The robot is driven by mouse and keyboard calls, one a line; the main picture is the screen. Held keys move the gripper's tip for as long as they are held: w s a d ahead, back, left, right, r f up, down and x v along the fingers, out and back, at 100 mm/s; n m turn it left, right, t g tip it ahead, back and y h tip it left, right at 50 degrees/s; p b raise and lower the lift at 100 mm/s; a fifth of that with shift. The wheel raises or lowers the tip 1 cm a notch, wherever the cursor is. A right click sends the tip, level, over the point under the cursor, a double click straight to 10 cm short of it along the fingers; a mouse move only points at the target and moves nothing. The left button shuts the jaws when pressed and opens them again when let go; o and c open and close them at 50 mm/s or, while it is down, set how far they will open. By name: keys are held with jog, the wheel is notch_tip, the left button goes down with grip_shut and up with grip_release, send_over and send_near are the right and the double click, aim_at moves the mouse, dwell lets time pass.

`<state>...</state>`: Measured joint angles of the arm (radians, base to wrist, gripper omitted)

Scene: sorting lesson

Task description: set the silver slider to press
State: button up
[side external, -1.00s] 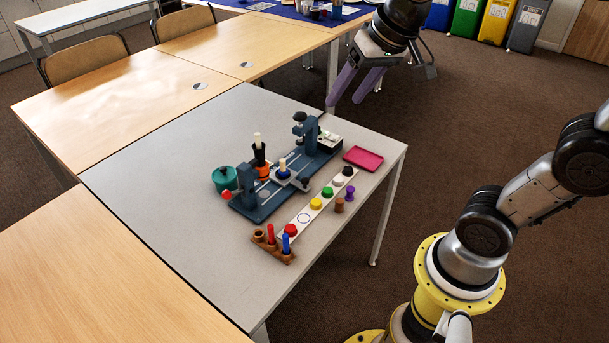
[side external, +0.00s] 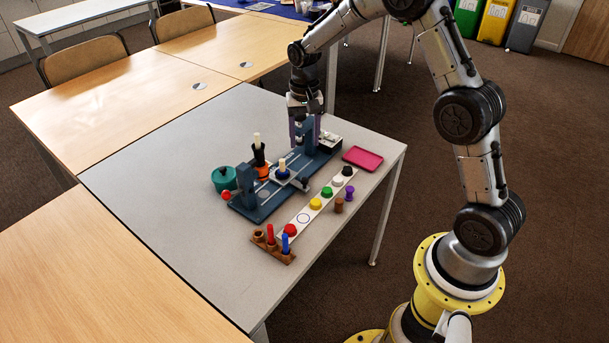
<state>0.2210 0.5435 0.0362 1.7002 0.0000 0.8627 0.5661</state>
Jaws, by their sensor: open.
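A dark blue fixture (side external: 258,211) with a rail lies on the grey table, with an upright post (side external: 247,184) at its near left end and another at its far right end. A silver slider (side external: 292,177) sits on the rail about midway, carrying a blue piece with a cream peg (side external: 282,164). My gripper (side external: 305,140) points down at the far right post, which looks like the press. Its purple fingers are open, one on each side of the press head. The gripper hides much of that head; contact cannot be told.
A teal pot (side external: 224,179) stands left of the fixture, and a black-and-orange holder (side external: 260,158) behind the slider. In front are a white strip (side external: 325,199) with coloured knobs, a brown rack (side external: 272,248) and a pink tray (side external: 362,158). The table's left part is clear.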

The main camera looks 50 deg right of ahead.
aim_at(305, 178)
notch_tip(305, 178, down, 13)
jog(key=shift+f, duration=0.1)
dwell(0.3)
grip_shut()
dwell(1.5)
